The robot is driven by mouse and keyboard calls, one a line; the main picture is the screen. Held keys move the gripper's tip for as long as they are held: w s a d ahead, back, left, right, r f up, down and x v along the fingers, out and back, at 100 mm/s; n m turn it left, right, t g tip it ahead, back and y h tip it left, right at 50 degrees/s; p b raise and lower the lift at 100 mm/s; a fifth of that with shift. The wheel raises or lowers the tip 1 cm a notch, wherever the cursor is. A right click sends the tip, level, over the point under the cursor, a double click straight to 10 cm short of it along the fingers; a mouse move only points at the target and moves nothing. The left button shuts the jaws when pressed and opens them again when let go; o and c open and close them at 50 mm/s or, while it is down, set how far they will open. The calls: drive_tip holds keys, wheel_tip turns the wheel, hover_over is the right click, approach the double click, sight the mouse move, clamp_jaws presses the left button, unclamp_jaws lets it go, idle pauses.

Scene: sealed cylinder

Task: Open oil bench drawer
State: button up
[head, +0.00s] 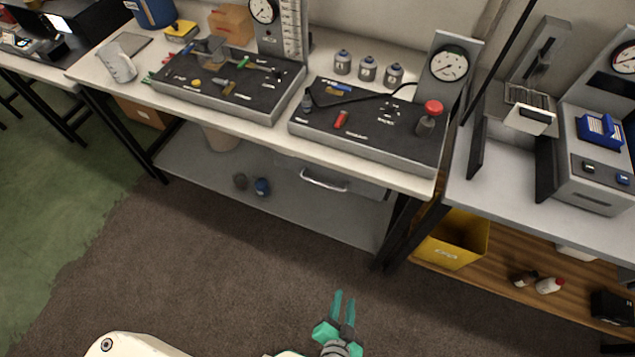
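The oil bench (402,178) is a pale-topped table with black legs in the middle of the head view. A grey drawer (367,190) hangs under its top toward the right, with a curved silver handle (323,182) on its front. The drawer looks closed. My gripper (344,296) is at the bottom centre, green-fingered, below and in front of the drawer and apart from it. Its two fingers are a little apart with nothing between them.
Two dark test panels (230,85) with gauges and small parts stand on the bench top. A grey lower shelf (320,220) holds two small round items. A yellow bin (452,240) sits under the right bench. The carpet (220,270) before the bench is clear.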

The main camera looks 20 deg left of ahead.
drive_tip(key=w+a+f+m+g+y, duration=0.1)
drive_tip(key=w+a+f+y, duration=0.35)
drive_tip(key=w, duration=0.35)
drive_tip(key=n+g+y, duration=0.2)
drive_tip(key=n+y, duration=0.1)
drive_tip(key=y, duration=0.8)
approach(319, 183)
drive_tip(key=x, duration=1)
drive_tip(key=shift+w+f, duration=0.1)
drive_tip(key=shift+f, duration=0.2)
clamp_jaws()
